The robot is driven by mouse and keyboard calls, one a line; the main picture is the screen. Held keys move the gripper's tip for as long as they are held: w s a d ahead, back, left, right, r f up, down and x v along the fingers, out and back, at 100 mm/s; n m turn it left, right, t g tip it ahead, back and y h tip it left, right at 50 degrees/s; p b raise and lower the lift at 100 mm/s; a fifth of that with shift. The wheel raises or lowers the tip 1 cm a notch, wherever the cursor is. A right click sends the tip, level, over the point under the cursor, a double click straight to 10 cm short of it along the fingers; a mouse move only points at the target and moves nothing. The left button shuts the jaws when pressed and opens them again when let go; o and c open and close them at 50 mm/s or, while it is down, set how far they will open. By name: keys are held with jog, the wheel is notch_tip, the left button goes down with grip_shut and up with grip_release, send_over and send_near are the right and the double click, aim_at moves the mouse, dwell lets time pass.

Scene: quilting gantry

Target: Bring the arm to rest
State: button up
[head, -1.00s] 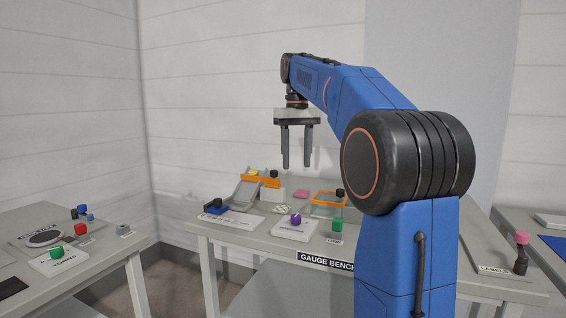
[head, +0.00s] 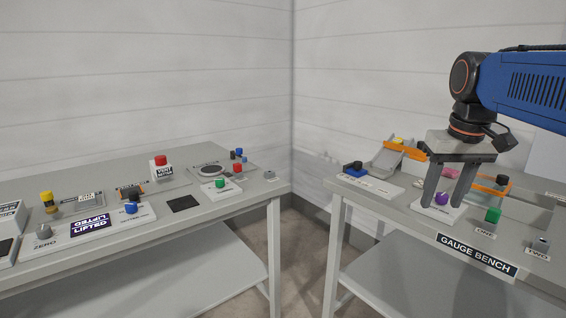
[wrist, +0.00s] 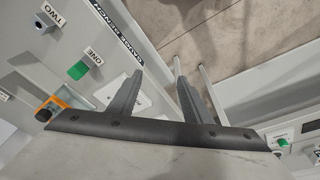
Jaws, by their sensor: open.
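My gripper (head: 449,206) hangs from my blue arm at the right of the head view, fingers pointing down and apart with nothing between them. In that view it overlaps the gauge bench (head: 385,222) and a purple knob (head: 441,198) on a white plate. How high it is above the bench I cannot tell exactly. In the wrist view the two grey fingers (wrist: 152,92) are spread, with the bench edge and floor beyond them.
The gauge bench also carries a green button (head: 493,215), an orange-framed item (head: 404,150) and a blue-black item (head: 352,169). Floor (head: 300,245) shows between the benches.

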jog(key=s+a+f+t, duration=0.1)
jog(key=s+a+f, duration=0.1)
jog(key=s+f, duration=0.6)
jog(key=s+a+f+t, duration=0.1)
jog(key=s+a+f, duration=0.2)
jog(key=s+f, duration=0.5)
notch_tip(320, 180, down, 4)
jog(key=shift+a+f+n, duration=0.25)
jog(key=shift+a+n, duration=0.1)
jog(key=shift+n, duration=0.05)
dwell(0.4)
